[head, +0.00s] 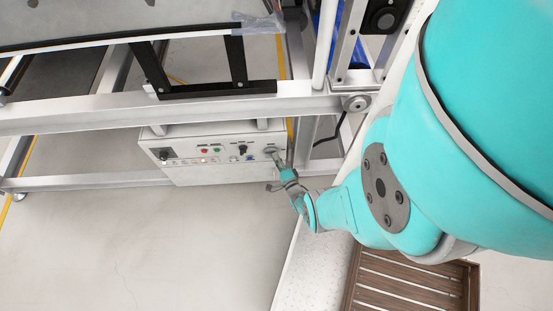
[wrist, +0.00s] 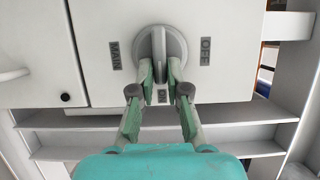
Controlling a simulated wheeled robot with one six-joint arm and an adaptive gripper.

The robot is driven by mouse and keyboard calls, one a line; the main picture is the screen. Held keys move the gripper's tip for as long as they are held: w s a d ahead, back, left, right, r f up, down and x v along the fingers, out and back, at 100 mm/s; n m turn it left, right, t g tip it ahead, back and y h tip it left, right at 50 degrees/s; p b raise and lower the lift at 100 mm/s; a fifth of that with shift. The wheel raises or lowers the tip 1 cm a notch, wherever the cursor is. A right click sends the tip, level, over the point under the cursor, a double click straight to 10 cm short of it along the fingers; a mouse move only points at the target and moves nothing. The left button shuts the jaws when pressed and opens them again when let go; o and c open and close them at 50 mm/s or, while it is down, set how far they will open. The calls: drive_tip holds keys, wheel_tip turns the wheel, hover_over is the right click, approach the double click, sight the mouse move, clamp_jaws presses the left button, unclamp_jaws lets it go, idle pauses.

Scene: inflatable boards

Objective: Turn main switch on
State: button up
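The main switch (wrist: 159,42) is a grey round rotary knob with a raised grip bar on a white panel, in the upper middle of the wrist view. Its bar stands about upright. A MAIN label (wrist: 115,55) is on its left and an OFF label (wrist: 206,51) on its right. A small label (wrist: 162,96) below it shows between my fingers, partly hidden. My gripper (wrist: 160,66) is open, its fingertips at the knob's lower part, one either side of the bar. Contact cannot be told. In the head view my gripper (head: 277,164) is at the control box's right end.
The white control box (head: 215,175) has several small buttons and knobs and sits under a metal frame (head: 100,118). A brown slatted crate (head: 400,285) lies at the lower right. The floor (head: 130,250) left of my arm is clear.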

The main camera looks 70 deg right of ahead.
drive_tip(key=o, duration=0.3)
drive_tip(key=shift+o, duration=0.2)
drive_tip(key=shift+r, duration=0.25)
drive_tip(key=shift+w+r, duration=0.15)
drive_tip(key=shift+r, duration=4.65)
